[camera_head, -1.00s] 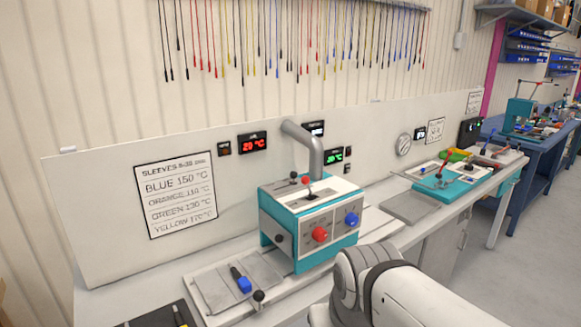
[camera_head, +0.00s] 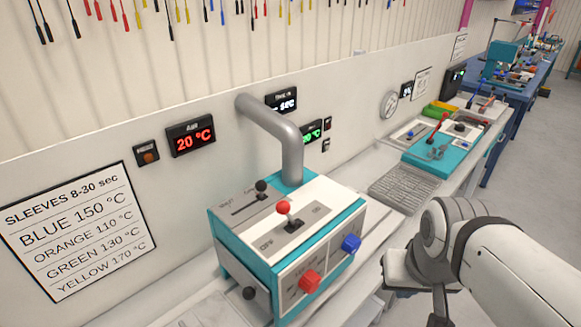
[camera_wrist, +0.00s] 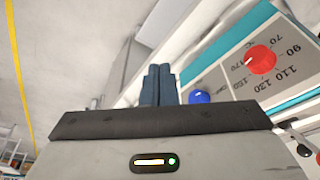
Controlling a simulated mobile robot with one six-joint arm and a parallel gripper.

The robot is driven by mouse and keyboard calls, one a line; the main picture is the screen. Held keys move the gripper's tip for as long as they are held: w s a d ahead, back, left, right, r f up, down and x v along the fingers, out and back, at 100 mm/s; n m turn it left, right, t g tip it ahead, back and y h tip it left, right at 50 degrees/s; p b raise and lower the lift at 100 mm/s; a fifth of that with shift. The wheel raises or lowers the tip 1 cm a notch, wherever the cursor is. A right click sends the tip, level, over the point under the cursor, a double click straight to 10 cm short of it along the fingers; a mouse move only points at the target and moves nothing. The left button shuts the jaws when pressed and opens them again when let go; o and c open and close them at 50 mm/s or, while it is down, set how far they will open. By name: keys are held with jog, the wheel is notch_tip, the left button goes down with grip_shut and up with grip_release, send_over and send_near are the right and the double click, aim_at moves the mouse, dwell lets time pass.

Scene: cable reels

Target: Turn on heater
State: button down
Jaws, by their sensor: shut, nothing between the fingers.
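The heater (camera_head: 246,246) is a teal and white box on the bench. On its top a red-balled lever (camera_head: 284,208) stands in a slot between OFF and ON; I cannot tell clearly which end it is at. A black-knobbed slider (camera_head: 261,186) is behind it. The front has a red knob (camera_head: 309,281) and a blue knob (camera_head: 351,243). The wrist view shows the red knob (camera_wrist: 262,59) beside a temperature scale, and the blue knob (camera_wrist: 200,97). My gripper (camera_wrist: 158,70) is shut and empty, apart from the heater, which lies to its right in the wrist view.
A red display (camera_head: 191,137) reads 20 °C. A sleeve temperature sign (camera_head: 78,232) is on the left panel. A grey mat (camera_head: 404,187) and a teal tool (camera_head: 440,150) lie farther along the bench. Floor at right is clear.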

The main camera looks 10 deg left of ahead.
jog(key=n+g+y+b, duration=0.1)
jog(key=n+g+b, duration=0.15)
jog(key=n, duration=1.65)
send_near(288, 215)
jog(key=s+d+f, duration=0.1)
jog(key=s+d, duration=0.1)
jog(key=s+a+r+n+g, duration=0.1)
jog(key=a+r+n, duration=0.3)
jog(key=a+n, duration=0.3)
jog(key=shift+s+a+b, duration=0.3)
jog(key=shift+s+a, duration=0.05)
jog(key=f, duration=0.6)
jog(key=a+f, duration=0.1)
jog(key=f, duration=0.3)
jog(key=shift+s, duration=0.2)
jog(key=shift+w+d+r+p, duration=0.25)
jog(key=shift+w+d+p, duration=0.05)
jog(key=shift+w+d, duration=0.2)
jog(key=shift+w+d+r+p, duration=0.25)
jog(key=shift+w+d, duration=0.15)
jog(key=shift+d, duration=0.1)
jog(key=shift+w+d+r, duration=0.1)
jog(key=shift+w+d, duration=0.3)
jog(key=shift+d, duration=0.1)
